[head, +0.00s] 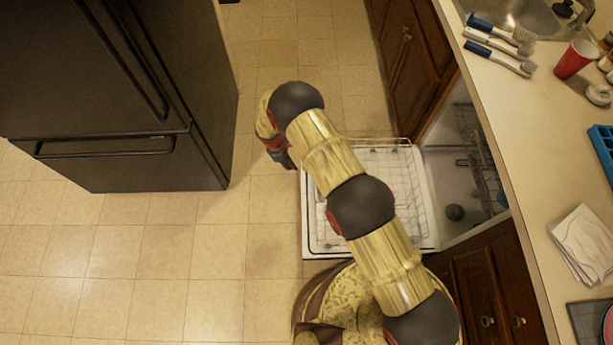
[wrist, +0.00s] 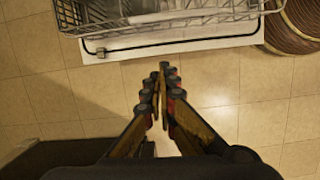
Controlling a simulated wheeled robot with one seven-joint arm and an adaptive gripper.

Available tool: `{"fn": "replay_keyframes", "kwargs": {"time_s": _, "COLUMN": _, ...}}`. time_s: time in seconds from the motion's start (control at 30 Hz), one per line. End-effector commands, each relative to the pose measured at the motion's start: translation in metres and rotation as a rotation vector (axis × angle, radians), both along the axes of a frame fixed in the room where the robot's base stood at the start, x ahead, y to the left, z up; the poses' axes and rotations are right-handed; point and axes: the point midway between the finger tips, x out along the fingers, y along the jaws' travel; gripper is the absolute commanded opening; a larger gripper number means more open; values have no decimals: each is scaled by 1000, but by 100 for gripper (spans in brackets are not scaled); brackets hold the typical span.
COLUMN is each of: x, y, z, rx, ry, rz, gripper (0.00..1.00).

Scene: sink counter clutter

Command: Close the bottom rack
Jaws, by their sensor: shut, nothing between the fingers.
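The bottom rack (head: 405,180) is a white wire rack pulled out over the lowered dishwasher door (head: 318,240). My arm covers part of it in the head view. In the wrist view the rack (wrist: 180,22) shows at the top, above the door's edge (wrist: 150,48). My gripper (wrist: 162,72) is shut and empty, its fingertips pointing at the door's outer edge with floor visible around them. In the head view my gripper (head: 283,158) is at the door's far-left corner, partly hidden by my wrist.
The dishwasher's opening (head: 455,185) is on the right, under the counter (head: 520,160). A dark fridge (head: 110,100) stands at the left. Tiled floor (head: 190,260) lies clear between them. Brushes (head: 497,58) and a red cup (head: 575,60) are on the counter.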

Motion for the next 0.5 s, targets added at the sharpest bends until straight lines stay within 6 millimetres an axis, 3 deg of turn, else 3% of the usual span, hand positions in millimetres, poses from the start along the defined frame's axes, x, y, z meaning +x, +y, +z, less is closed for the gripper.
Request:
{"fn": "replay_keyframes", "kwargs": {"time_s": 0.27, "x": -3, "y": -4, "z": -14, "rx": -1, "ry": 22, "rz": 83, "gripper": 0}}
{"fn": "replay_keyframes", "kwargs": {"time_s": 0.5, "x": -2, "y": -15, "z": -55, "rx": -2, "ry": 23, "rz": 82, "gripper": 0}}
